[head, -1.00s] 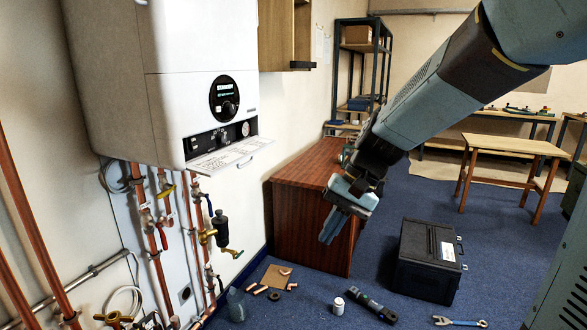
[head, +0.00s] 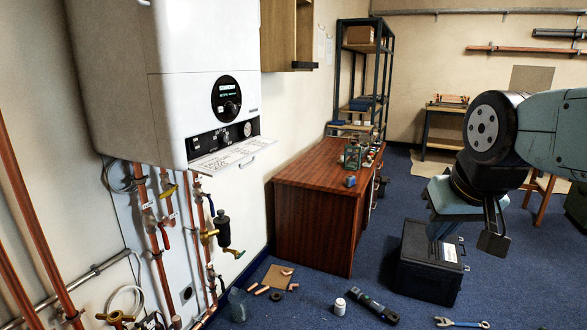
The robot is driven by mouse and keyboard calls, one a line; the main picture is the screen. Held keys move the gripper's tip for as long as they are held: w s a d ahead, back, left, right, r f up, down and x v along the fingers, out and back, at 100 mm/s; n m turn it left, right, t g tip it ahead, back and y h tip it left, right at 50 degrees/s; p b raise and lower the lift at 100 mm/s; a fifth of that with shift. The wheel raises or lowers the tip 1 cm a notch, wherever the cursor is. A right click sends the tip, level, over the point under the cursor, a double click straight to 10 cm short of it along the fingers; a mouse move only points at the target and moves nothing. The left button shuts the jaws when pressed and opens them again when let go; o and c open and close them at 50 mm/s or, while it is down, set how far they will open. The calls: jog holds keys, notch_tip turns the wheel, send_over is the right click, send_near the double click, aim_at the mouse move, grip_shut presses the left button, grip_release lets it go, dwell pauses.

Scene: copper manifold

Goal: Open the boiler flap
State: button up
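The white boiler (head: 185,85) hangs on the wall at the upper left. Its flap (head: 232,154) is folded down and sticks out from the boiler's lower front edge, with printed text on its upper face and a small handle at its front. The control panel (head: 222,138) behind it is exposed. My gripper (head: 468,238) is at the right, far from the boiler, pointing down above the black case. Its two fingers are apart and nothing shows between them.
A wooden cabinet (head: 312,216) with small items on top stands right of the boiler. A black case (head: 428,262) is on the blue floor, with a wrench (head: 460,323) and loose fittings nearby. Copper pipes (head: 150,235) run below the boiler. Open floor lies between cabinet and case.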

jog(key=shift+o, duration=0.6)
jog(key=shift+w, duration=0.25)
jog(key=shift+o, duration=0.7)
jog(key=w+a+n+t, duration=0.3)
jog(key=w+n, duration=0.2)
jog(key=w, duration=0.8)
jog(key=shift+w+n, duration=0.3)
jog(key=shift+w, duration=0.05)
jog(key=n+t+y, duration=0.7)
jog(key=n+y, duration=0.7)
jog(key=n, duration=0.5)
send_near(247, 165)
jog(key=x, duration=1)
jog(key=shift+w+a+f, duration=0.1)
jog(key=shift+w+f, duration=0.05)
jog(key=shift+w, duration=0.4)
grip_shut()
